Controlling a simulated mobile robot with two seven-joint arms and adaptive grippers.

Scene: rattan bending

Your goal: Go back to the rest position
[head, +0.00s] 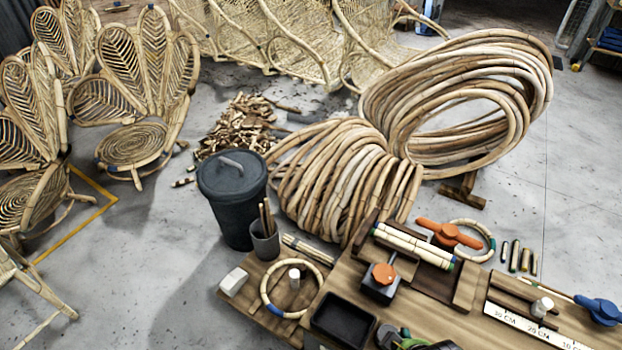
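Neither of my grippers shows in the head view, and no part of my arms can be made out. The wooden workbench (455,312) fills the lower right of the view. A second rattan ring (291,287) lies around a pale peg at the left end.
A dark lidded bin (232,198) stands beside the bench's left end. Large rattan coils (345,180) stand behind the bench. Wicker chairs (135,130) fill the left side. A black tray (343,321), a white ruler (535,328) and a blue-handled clamp (600,309) lie on the bench.

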